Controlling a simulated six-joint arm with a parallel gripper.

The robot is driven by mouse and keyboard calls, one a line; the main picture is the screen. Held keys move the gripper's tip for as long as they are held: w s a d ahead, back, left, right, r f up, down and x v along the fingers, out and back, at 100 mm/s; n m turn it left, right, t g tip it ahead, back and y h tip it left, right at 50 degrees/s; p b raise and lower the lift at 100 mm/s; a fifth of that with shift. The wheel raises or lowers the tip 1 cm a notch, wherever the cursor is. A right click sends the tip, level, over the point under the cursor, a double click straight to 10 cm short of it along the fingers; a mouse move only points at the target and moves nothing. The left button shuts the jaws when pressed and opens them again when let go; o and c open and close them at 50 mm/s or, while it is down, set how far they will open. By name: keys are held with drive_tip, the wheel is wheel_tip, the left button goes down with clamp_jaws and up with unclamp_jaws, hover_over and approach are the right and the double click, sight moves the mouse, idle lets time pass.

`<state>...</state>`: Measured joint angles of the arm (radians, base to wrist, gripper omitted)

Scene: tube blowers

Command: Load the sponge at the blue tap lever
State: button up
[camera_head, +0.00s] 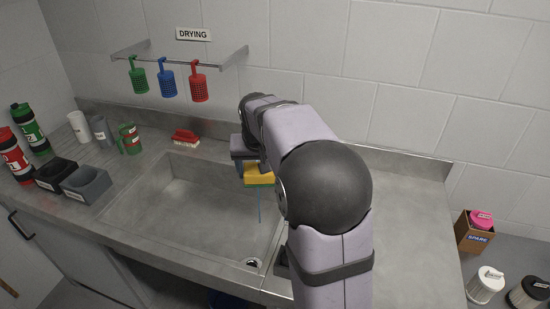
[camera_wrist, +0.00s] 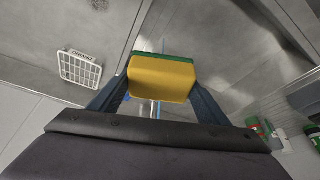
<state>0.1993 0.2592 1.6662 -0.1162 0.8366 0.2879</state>
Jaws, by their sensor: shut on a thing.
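The sponge (camera_head: 259,174), yellow with a green layer, is held over the sink basin. In the wrist view the sponge (camera_wrist: 161,79) sits between the two blue-grey fingers of my gripper (camera_wrist: 160,82), which is shut on it. In the head view my gripper (camera_head: 253,168) is partly hidden by my arm. A thin blue vertical line (camera_head: 259,207) shows below the sponge; I cannot tell what it is. A small blue and metallic piece (camera_wrist: 156,109) shows behind the sponge in the wrist view. I cannot make out the tap lever clearly.
Green, blue and red baskets hang on the drying rail (camera_head: 221,67). Bottles, cups and two bins (camera_head: 86,185) crowd the left counter. A spare box (camera_head: 474,234) stands right.

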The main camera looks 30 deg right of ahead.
drive_tip(key=shift+s+a+f+n+y, duration=0.35)
drive_tip(key=shift+s+a+f+n, duration=0.25)
drive_tip(key=shift+n, duration=0.2)
drive_tip(key=shift+s+a+f+n+y, duration=0.35)
drive_tip(key=shift+s+f+n, duration=0.1)
drive_tip(key=shift+f+n, duration=0.35)
drive_tip(key=shift+s+a+f+n+y, duration=0.3)
drive_tip(key=shift+s+a+f+n, duration=0.25)
drive_tip(key=shift+n, duration=0.25)
drive_tip(key=shift+w, duration=0.15)
drive_tip(key=w+d+f+p, duration=0.1)
drive_tip(key=w+p, duration=0.1)
drive_tip(key=w, duration=0.4)
drive_tip(key=w+d+f+p, duration=0.1)
drive_tip(key=w+d+p, duration=0.1)
drive_tip(key=w, duration=0.5)
drive_tip(key=shift+w+d+f+p, duration=0.15)
drive_tip(key=shift+w+f+p, duration=0.05)
drive_tip(key=shift+f+p, duration=0.25)
